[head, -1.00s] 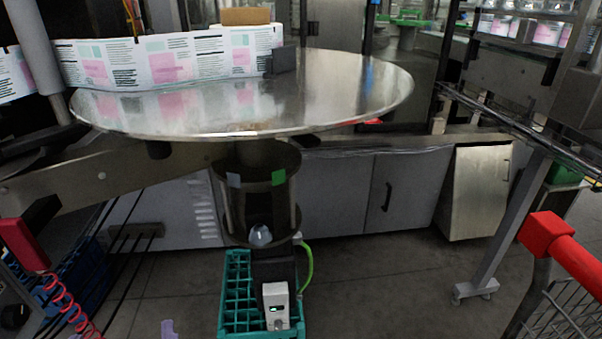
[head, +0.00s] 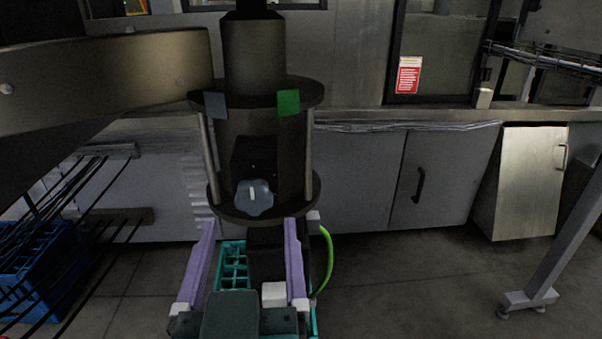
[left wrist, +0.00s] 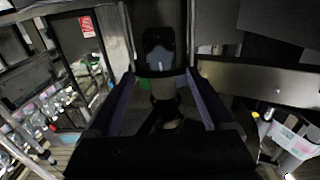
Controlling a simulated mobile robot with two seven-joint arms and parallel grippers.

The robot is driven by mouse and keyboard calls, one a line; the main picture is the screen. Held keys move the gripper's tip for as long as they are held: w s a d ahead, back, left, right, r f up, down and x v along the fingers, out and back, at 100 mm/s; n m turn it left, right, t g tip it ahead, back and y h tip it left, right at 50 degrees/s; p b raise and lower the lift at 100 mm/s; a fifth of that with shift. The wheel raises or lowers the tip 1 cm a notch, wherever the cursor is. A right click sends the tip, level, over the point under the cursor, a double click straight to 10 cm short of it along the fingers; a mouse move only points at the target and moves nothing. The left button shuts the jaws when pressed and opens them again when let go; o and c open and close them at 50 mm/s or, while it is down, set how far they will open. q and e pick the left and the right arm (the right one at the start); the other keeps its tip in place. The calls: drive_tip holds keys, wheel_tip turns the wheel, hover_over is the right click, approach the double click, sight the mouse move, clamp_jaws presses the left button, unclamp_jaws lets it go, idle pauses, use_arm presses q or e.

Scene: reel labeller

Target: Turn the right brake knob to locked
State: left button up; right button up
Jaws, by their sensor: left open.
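One blue-grey lobed brake knob (head: 254,197) is in view, on the front of a dark round hub (head: 263,135). Its white pointer mark stands nearly upright. Above it, the hub's upper flange carries a grey patch at the left and a green patch (head: 289,102) at the right. My left gripper (head: 250,226), with purple fingers, is open and empty just below and in front of the knob, one finger to each side. The left wrist view shows the knob (left wrist: 158,59) ahead, beyond the spread fingers (left wrist: 160,76). My right gripper is out of view.
A teal crate (head: 233,268) stands low behind my gripper, with a green cable (head: 327,262) beside it. A thick machine arm (head: 110,70) reaches in at the left. Grey cabinets (head: 345,190) stand behind. The floor at the right is mostly clear.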

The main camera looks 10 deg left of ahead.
sight(253, 199)
use_arm(q)
drive_tip(key=x, duration=0.5)
drive_tip(key=shift+w+a, duration=0.1)
drive_tip(key=shift+w, duration=0.2)
clamp_jaws()
idle(0.4)
